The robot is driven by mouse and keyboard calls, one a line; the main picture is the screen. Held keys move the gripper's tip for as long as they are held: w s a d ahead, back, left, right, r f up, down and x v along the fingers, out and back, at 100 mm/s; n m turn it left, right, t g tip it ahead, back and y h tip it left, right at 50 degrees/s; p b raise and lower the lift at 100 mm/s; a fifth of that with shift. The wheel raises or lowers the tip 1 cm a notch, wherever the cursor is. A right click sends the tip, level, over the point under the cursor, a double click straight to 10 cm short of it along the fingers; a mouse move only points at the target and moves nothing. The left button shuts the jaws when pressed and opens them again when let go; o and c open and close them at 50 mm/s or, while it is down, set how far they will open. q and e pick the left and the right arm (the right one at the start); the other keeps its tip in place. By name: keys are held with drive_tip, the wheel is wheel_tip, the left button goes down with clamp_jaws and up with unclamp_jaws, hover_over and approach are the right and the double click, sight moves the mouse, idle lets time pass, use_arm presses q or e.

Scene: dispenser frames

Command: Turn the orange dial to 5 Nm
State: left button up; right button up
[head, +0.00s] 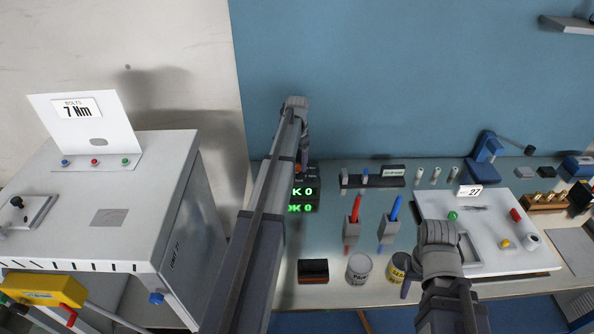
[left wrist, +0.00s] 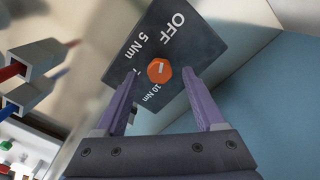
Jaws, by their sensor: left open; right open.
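The orange dial (left wrist: 160,70) sits on a dark panel (left wrist: 185,50) in the left wrist view. White labels read OFF, 5 Nm and 10 Nm; another label is partly hidden by the dial and a finger. The dial has a short white mark, but which label it points to is hard to tell. My left gripper (left wrist: 160,75) is open, its fingertips on either side of the dial; contact is not clear. In the head view the dial (head: 298,168) is a small orange spot below my left gripper (head: 304,150). My right gripper (head: 437,262) is open above the bench.
Green displays (head: 302,192) show by the dial. Red and blue tools (head: 354,212) stand in holders; cans (head: 359,268) stand at the front edge. A white tray (head: 520,262) holds small parts.

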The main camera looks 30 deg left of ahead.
use_arm(q)
drive_tip(key=shift+f+b, duration=0.35)
drive_tip(key=shift+f, duration=0.35)
clamp_jaws()
